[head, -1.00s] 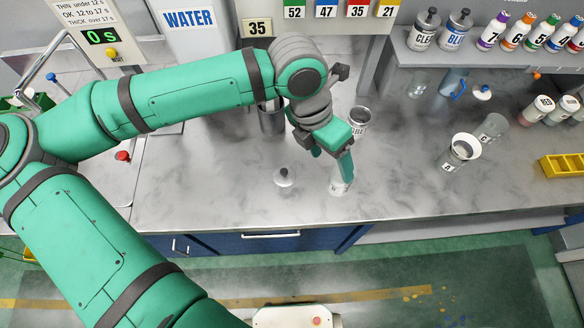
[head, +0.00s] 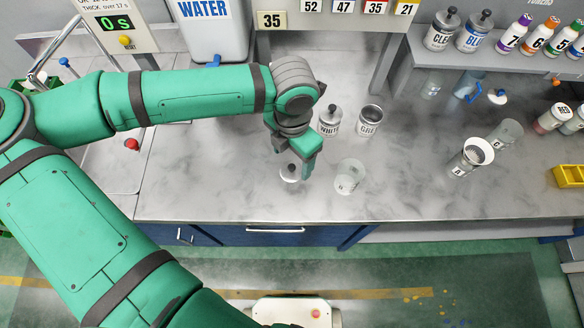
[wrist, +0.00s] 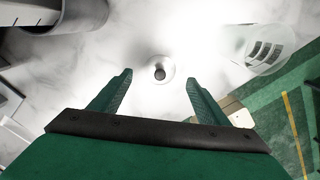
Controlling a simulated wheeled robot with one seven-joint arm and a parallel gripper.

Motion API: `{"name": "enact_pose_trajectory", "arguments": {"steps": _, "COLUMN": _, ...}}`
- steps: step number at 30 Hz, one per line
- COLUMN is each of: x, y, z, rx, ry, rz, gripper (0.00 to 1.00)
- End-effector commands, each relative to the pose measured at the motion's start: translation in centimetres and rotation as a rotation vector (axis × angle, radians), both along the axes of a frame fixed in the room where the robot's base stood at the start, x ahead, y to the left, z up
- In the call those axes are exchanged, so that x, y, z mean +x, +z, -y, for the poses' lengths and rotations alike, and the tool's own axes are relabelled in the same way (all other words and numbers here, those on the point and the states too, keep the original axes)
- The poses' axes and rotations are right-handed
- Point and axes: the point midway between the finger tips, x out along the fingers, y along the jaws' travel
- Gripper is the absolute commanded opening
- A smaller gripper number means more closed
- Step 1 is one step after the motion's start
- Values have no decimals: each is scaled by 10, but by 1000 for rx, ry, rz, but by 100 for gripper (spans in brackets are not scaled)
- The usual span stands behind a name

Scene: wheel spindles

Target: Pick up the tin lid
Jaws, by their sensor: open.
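The tin lid (head: 287,173) is a small pale disc with a dark knob, lying on the grey bench left of a clear cup. My gripper (head: 302,172) points down at the lid's right side and partly hides it in the head view. In the wrist view the lid (wrist: 160,70) lies just beyond and between the spread fingertips of my gripper (wrist: 159,82). The jaws are open and empty. The open GREY tin (head: 369,124) stands behind, to the right. The WHITE tin (head: 330,122) beside it has its lid on.
The clear cup (head: 350,176) stands close to the right of my gripper; it also shows in the wrist view (wrist: 265,45). A funnel-topped cup (head: 470,156) and a yellow tray (head: 570,174) are farther right. The bench front between them is clear.

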Motion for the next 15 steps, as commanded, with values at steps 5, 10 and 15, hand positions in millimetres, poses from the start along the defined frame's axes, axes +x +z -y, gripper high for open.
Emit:
{"name": "enact_pose_trajectory", "arguments": {"steps": 5, "x": -1, "y": -27, "z": -1, "rx": -1, "ry": 1, "rz": -3, "gripper": 69}}
{"name": "enact_pose_trajectory", "arguments": {"steps": 10, "x": -1, "y": -40, "z": 0, "rx": -1, "ry": -2, "rz": -1, "gripper": 69}}
{"name": "enact_pose_trajectory", "arguments": {"steps": 15, "x": -1, "y": -42, "z": 0, "rx": -1, "ry": -3, "rz": -1, "gripper": 69}}
